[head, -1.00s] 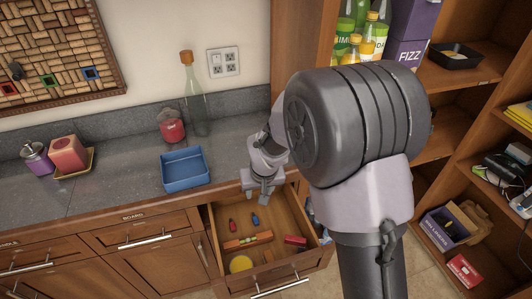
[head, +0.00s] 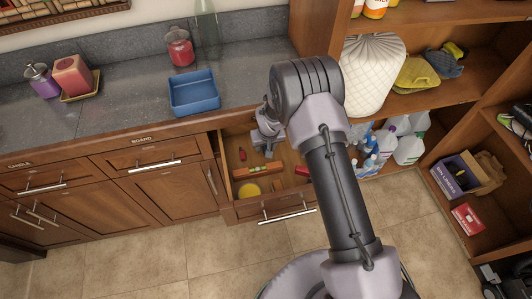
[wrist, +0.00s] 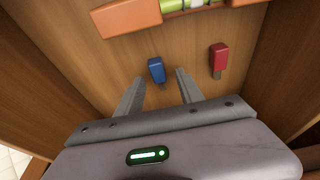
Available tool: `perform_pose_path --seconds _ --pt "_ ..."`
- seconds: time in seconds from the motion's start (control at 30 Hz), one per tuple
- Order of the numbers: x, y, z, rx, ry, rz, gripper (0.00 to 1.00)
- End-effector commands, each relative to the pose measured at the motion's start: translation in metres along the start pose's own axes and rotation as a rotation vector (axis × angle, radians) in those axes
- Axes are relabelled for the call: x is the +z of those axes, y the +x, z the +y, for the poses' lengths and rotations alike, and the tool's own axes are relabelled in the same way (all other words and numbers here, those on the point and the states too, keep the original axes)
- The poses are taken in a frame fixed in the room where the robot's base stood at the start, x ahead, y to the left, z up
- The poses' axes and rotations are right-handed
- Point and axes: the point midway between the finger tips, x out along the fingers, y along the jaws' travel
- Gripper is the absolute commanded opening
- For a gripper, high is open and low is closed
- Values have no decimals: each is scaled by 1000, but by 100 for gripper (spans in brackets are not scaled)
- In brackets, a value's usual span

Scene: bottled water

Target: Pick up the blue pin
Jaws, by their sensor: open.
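The blue pin (wrist: 156,70) lies on the wooden drawer floor in the wrist view. My gripper (wrist: 160,77) is open and points down into the open drawer, with its two fingers on either side of the near end of the pin in the picture. I cannot tell how far above the pin the fingertips are. In the head view my gripper (head: 264,151) is over the drawer, and the blue pin is hidden there, apparently behind it.
A red pin (wrist: 219,58) lies right of the blue one. An orange and green item (wrist: 127,17) spans the drawer beyond both pins. The drawer (head: 276,208) also holds a yellow round thing (head: 248,189). A blue tray (head: 194,93) stands on the counter.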

Motion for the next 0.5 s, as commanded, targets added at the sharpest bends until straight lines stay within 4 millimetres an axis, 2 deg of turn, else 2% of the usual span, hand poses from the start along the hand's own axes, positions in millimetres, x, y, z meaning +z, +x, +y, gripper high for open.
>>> perform_pose_path --seconds 0.07,0.27,0.4,0.5 --pt "0 7 0 0 0 0 44" --pt "0 6 0 0 0 0 44" --pt "0 6 0 0 0 0 17" --pt "0 6 0 0 0 0 0"
